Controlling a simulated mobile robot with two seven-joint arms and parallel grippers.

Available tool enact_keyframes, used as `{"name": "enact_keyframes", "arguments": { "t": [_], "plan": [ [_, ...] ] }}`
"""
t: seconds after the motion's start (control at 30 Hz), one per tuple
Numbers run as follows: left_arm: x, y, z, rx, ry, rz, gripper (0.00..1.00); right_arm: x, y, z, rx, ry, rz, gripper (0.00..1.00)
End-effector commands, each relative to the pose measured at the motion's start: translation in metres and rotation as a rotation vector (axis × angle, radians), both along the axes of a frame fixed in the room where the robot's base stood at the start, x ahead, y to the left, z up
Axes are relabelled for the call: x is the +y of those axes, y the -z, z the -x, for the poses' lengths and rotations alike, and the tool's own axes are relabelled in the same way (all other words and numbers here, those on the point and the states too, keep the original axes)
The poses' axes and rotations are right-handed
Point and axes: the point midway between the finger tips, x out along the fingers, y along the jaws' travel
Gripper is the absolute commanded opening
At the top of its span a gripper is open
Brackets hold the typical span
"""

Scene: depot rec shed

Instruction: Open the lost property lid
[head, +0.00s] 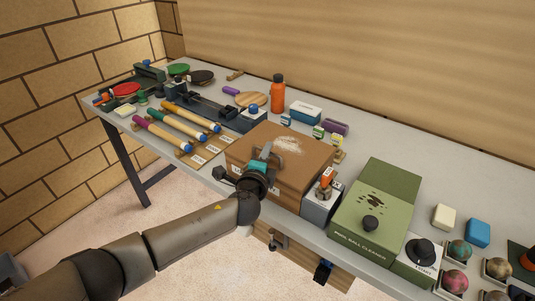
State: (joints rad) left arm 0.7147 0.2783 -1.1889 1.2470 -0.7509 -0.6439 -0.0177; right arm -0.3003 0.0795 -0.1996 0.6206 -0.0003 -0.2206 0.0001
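The brown box (312,158) near the middle of the table looks like the lost property box; I can read no label on it. Its lid lies flat and closed, with a pale worn patch and a grey arched handle (279,152) on top. My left gripper (260,165) is over the box's front edge, right at the handle's near side. Its teal fingertip area overlaps the handle in the head view. The wrist hides the box's front, and I cannot tell whether the fingers grip the handle. My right gripper is not in view.
A small grey box with an orange-topped item (326,179) stands close right of the brown box, then a green ball cleaner (370,212). Cue-like handles (177,132) lie to the left. An orange bottle (278,94) and a blue-white box (305,112) stand behind.

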Motion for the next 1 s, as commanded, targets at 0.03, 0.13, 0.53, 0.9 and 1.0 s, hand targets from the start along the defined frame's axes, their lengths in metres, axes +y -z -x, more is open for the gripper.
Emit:
{"name": "enact_keyframes", "arguments": {
  "t": [0.03, 0.13, 0.53, 0.9, 1.0],
  "plan": [
    [-0.0013, 0.0009, -0.0032, -0.001, 0.0, -0.001, 0.27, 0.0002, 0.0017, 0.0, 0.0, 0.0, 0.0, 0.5],
    [-0.002, 0.0009, -0.0072, -0.001, 0.0, -0.001, 0.27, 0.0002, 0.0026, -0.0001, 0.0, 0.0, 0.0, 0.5],
    [-0.0022, 0.0012, -0.0091, 0.0, 0.0, 0.0, 0.23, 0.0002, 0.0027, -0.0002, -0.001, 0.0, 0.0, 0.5],
    [-0.0021, 0.0012, -0.009, 0.0, 0.0, 0.0, 0.0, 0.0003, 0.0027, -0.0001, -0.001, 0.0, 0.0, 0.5],
    [-0.0021, 0.0012, -0.009, 0.0, 0.0, 0.0, 0.0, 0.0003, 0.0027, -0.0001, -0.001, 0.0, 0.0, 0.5]
  ]
}}
